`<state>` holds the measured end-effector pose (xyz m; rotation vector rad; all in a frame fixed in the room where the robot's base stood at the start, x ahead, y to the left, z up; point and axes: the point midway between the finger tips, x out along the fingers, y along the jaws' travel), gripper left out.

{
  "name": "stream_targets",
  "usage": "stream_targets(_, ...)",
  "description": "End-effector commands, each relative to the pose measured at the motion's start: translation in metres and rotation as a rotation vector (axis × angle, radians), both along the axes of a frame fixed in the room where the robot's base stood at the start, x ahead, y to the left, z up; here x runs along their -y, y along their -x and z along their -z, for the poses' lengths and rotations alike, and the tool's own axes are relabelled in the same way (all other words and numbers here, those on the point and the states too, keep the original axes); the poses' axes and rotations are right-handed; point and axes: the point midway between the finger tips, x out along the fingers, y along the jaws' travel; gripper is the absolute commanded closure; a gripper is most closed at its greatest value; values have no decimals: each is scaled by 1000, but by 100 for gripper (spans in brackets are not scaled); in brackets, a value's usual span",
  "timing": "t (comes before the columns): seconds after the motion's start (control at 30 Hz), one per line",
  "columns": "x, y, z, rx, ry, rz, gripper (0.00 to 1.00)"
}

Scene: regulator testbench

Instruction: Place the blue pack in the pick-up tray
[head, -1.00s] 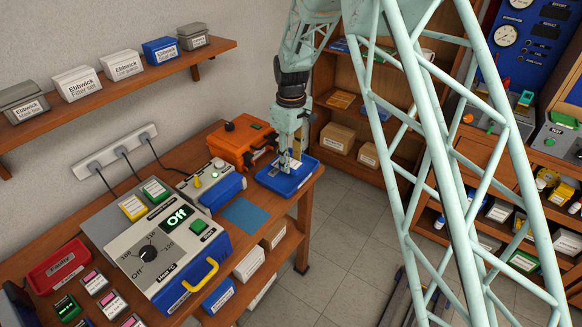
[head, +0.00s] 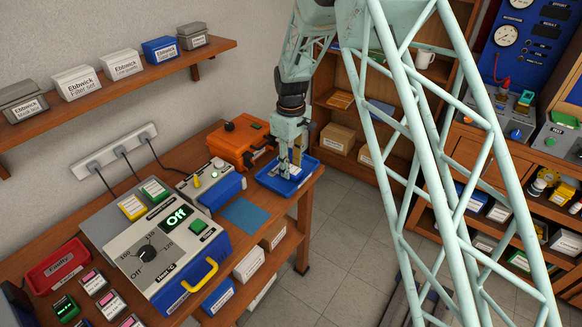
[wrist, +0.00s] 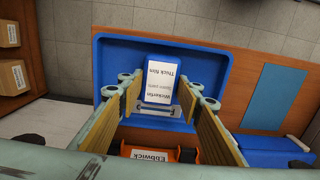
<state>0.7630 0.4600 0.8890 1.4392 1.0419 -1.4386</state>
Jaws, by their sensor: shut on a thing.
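The blue pack (wrist: 160,80) shows in the wrist view as a white-labelled block with blue edges. It stands between the two fingertips of my gripper (wrist: 163,92), which is shut on it. Its lower part is hidden by the gripper. The blue pick-up tray (wrist: 113,62) lies around and beneath the pack in the wrist view. In the head view the tray (head: 270,181) sits at the far right end of the bench, with my gripper (head: 290,172) pointing down inside its outline. I cannot tell whether the pack touches the tray floor.
An orange case (head: 233,143) stands close behind the tray. A grey and blue device (head: 212,184) and a flat blue mat (head: 245,213) lie to its left and front. A wooden shelf unit (head: 325,112) stands beyond the bench end.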

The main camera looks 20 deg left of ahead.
Motion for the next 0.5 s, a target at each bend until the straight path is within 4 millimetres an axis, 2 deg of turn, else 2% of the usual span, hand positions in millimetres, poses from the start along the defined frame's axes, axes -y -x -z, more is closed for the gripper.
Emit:
stream_targets(0.27, 0, 0, 4, 0, 0, 0, 80)
stream_targets(0.3, 0, 0, 3, 0, 0, 0, 64)
stream_targets(0.4, 0, 0, 3, 0, 0, 0, 55)
stream_targets(0.5, 0, 0, 3, 0, 0, 0, 54)
